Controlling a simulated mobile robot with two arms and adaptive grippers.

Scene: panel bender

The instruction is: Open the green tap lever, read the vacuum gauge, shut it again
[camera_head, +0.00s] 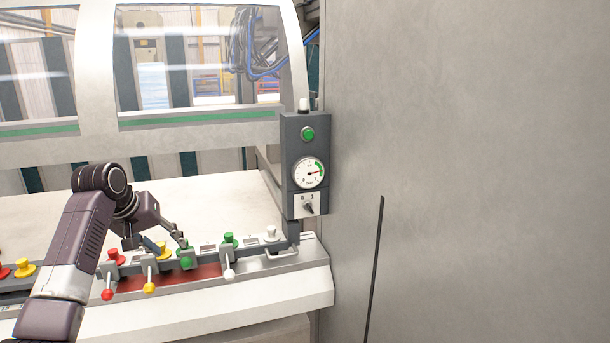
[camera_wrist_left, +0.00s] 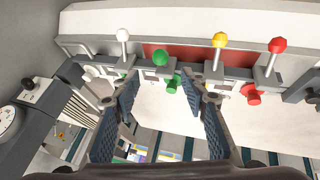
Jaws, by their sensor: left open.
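The green tap lever (camera_head: 185,262) has a ball end that sits higher than the neighbouring lever balls. In the left wrist view the green ball (camera_wrist_left: 160,57) lies just beyond the fingertips, with a green knob (camera_wrist_left: 173,84) between the fingers. My left gripper (camera_head: 172,246) is open and close behind the green lever; it also shows open in the left wrist view (camera_wrist_left: 161,76). Contact cannot be told. The vacuum gauge (camera_head: 309,172) on the grey post has a red needle pointing right, near its green band; exact digits are too small. My right gripper is not in view.
Red (camera_head: 107,294), yellow (camera_head: 148,288) and white (camera_head: 229,273) levers stand close beside the green one on the same rail. The grey post (camera_head: 290,150) carries a green button and a rotary switch. A large grey panel (camera_head: 460,150) fills the right side.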

